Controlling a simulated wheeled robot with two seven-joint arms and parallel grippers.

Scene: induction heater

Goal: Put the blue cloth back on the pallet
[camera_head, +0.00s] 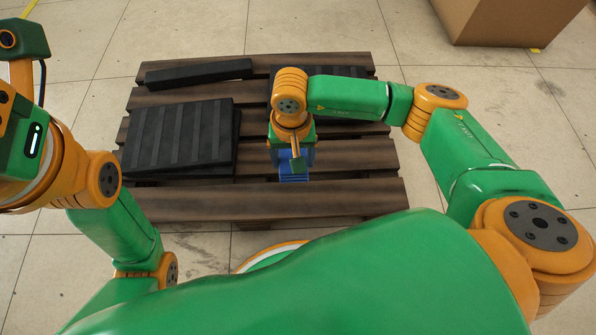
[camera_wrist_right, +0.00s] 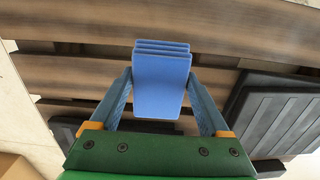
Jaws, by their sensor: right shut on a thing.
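The blue cloth (camera_head: 294,178) is a folded, layered block between the fingers of my right gripper (camera_head: 292,158), above the front right part of the wooden pallet (camera_head: 270,205). In the right wrist view, the cloth (camera_wrist_right: 160,90) sits between both blue fingers of the right gripper (camera_wrist_right: 160,76), which is shut on it. The pallet's brown slats (camera_wrist_right: 75,75) show behind it. I cannot tell whether the cloth touches the pallet. The fingers of my left gripper are not in view; only its arm shows at the left edge.
Black ribbed mats (camera_head: 178,135) lie on the pallet's left side. A black bar (camera_head: 198,73) lies at its back left, and another black piece (camera_head: 340,71) at its back right. A cardboard box (camera_head: 505,18) stands on the tiled floor at the back right. The pallet's front right slats are bare.

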